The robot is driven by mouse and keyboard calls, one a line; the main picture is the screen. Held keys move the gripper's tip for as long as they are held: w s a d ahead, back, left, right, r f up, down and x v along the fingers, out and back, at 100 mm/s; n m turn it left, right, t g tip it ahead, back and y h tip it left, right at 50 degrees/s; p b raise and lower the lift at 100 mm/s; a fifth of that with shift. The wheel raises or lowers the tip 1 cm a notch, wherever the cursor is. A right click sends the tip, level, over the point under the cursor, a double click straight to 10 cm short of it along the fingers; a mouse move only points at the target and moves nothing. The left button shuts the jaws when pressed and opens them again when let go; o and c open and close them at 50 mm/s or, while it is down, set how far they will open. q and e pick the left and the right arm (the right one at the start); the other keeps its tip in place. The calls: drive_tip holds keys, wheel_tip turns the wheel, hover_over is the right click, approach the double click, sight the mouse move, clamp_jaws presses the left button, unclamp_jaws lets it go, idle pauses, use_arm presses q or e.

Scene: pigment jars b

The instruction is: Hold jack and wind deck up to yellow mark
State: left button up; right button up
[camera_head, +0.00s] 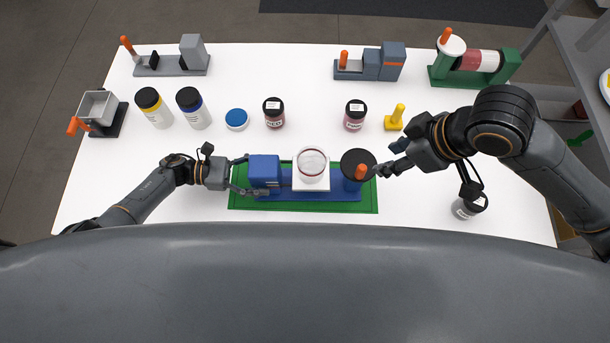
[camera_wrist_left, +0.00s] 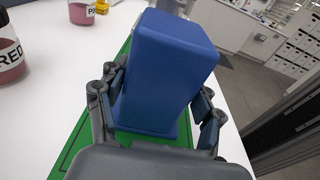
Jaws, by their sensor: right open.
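The jack has a blue end block (camera_head: 264,170) and a blue base on a green mat (camera_head: 236,202). Its white deck (camera_head: 311,184) carries a round white container with a dark red rim (camera_head: 312,164). At its right end is a black wheel (camera_head: 352,158) with an orange knob (camera_head: 361,171). My left gripper (camera_head: 256,174) has its fingers on both sides of the blue block, which also shows in the left wrist view (camera_wrist_left: 165,70). My right gripper (camera_head: 378,173) is open beside the orange knob, apparently not gripping it. I cannot make out a yellow mark on the jack.
Grey (camera_head: 180,60) and green (camera_head: 475,65) devices stand at the back. A jar (camera_head: 466,207) stands under my right arm.

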use_arm(q)
drive_tip(key=shift+o, duration=1)
drive_tip(key=shift+w+r, duration=0.1)
drive_tip(key=shift+w, duration=0.05)
drive_tip(key=shift+r, duration=0.1)
drive_tip(key=a, duration=0.8)
drive_tip(key=a+r, duration=0.1)
drive_tip(key=a, duration=0.3)
drive_tip(key=shift+s, duration=0.2)
